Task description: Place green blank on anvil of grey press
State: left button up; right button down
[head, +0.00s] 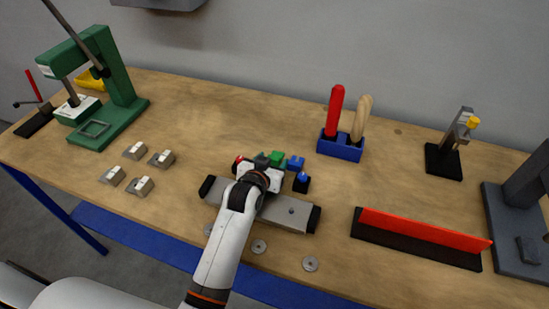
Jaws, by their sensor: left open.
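A green blank (277,158) sits among small coloured blocks near the middle of the bench, just beyond my left gripper (262,166). My left gripper is open and reaches down over the grey bar there; its wrist hides much of the area, and I cannot tell whether its fingers are around the green blank. The grey press (520,200) stands at the right edge, cut off by the frame. A small dark block, perhaps its anvil (528,250), sits on its base plate. My right gripper is not in view.
A long grey bar (290,211) with black ends lies under my left gripper. Blue blocks (296,162) are close by. A red-faced strip (425,231) lies before the grey press. A blue tool holder (340,146) stands behind. A green press (108,90) is at left.

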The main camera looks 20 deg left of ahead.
pick_arm(q)
jog(key=c, duration=1.1)
